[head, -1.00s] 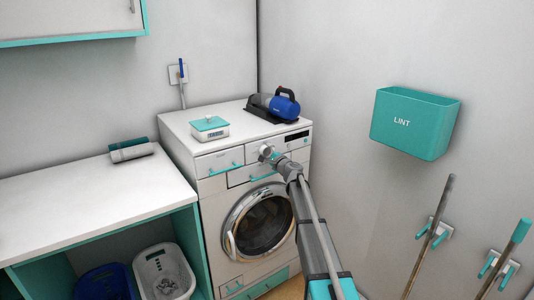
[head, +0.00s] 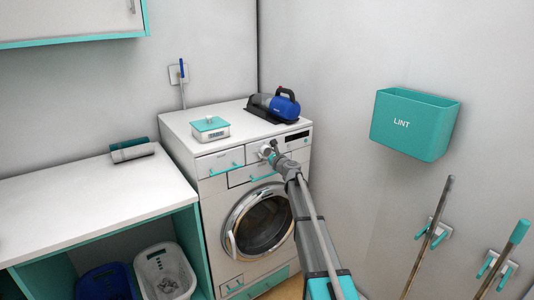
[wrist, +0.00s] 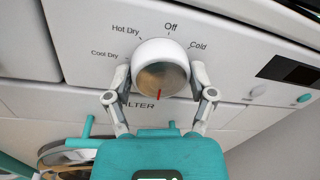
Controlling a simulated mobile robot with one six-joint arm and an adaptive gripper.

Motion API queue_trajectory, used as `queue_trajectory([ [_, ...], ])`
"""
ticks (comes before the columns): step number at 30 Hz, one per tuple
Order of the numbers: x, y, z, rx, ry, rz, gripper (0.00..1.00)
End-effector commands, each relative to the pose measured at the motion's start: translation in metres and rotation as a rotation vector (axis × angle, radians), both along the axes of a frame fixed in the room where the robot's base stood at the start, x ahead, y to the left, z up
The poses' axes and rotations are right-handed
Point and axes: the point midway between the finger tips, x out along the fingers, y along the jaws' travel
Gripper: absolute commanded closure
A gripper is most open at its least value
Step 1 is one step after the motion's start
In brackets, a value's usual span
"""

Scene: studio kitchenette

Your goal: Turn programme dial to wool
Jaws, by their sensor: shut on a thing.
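The programme dial (wrist: 160,62) is a round white knob on the front panel of the white machine (head: 183,136). A red mark (wrist: 161,94) on it faces the bottom of the wrist view. The labels "Cool Dry", "Hot Dry", "Off" and "Cold" are readable around its upper side. No "Wool" label is readable; the panel below the dial is partly covered by my gripper. My gripper (wrist: 160,76) is shut on the dial, one finger on each side. In the head view my gripper (head: 268,151) is at the panel's upper front.
A dark display (wrist: 290,70) is right of the dial. A teal-lidded box (head: 210,127) and a blue handheld vacuum (head: 283,106) stand on the machine. A teal lint bin (head: 415,125) hangs on the right wall. The counter (head: 80,205) is at left.

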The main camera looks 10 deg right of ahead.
Motion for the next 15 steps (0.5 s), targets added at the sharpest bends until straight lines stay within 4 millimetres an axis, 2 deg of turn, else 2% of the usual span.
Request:
queue_trajectory([
  [6, 0.0002, 0.0, 0.0001, 0.084, 0.04, -0.001, 0.76],
  [15, 0.0, 0.0001, -0.0001, 0.118, 0.055, 0.0, 0.76],
])
